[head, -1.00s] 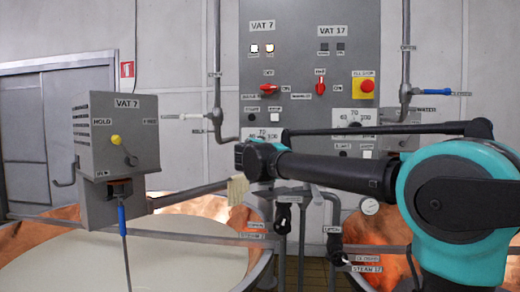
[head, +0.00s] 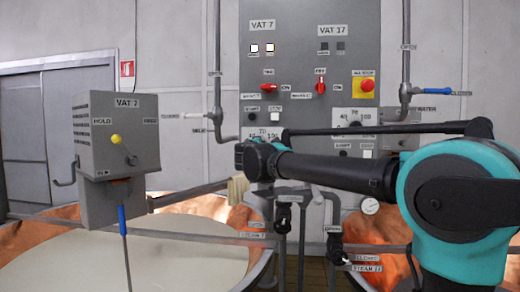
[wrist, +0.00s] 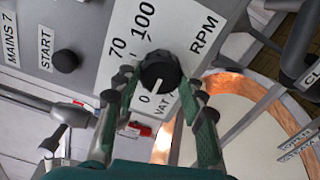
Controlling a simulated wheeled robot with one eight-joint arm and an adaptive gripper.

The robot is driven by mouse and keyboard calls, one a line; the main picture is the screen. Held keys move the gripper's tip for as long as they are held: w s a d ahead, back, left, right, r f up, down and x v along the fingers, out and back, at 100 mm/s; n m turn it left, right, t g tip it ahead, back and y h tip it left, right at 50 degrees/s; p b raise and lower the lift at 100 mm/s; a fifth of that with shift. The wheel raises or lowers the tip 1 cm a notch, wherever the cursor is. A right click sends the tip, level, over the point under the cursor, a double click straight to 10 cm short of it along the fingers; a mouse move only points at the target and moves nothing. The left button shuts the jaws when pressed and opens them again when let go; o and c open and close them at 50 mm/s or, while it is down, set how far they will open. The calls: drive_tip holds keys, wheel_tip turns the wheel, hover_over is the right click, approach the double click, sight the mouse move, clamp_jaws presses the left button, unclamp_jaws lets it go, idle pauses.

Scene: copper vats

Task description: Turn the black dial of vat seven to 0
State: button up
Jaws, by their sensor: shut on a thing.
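The black dial of vat seven (wrist: 160,70) sits on a white scale plate (wrist: 180,25) marked 0, 70, 100, RPM and VAT in the wrist view. My gripper (wrist: 161,83) has one finger on each side of the dial and is shut on it. A short white mark on the dial's near side points down in the picture, close to the 0. I cannot tell whether it lines up exactly. In the head view the top of the plate (head: 262,131) shows under the VAT 7 label, but my arm hides the dial.
A black START button (wrist: 65,61) is beside the plate. Red switches (head: 268,87) and the red stop button (head: 367,85) are higher on the panel. The grey VAT 7 box (head: 117,140) stands left. Pipes and valve handles (head: 284,212) run below, beside the copper vats.

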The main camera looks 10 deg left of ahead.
drive_tip(key=o, duration=1.2)
drive_tip(key=shift+c, duration=0.2)
drive_tip(key=shift+s, duration=0.1)
drive_tip(key=s, duration=1.1)
drive_tip(key=shift+s+a, duration=0.2)
drive_tip(key=shift+s, duration=0.2)
drive_tip(key=shift+s, duration=0.1)
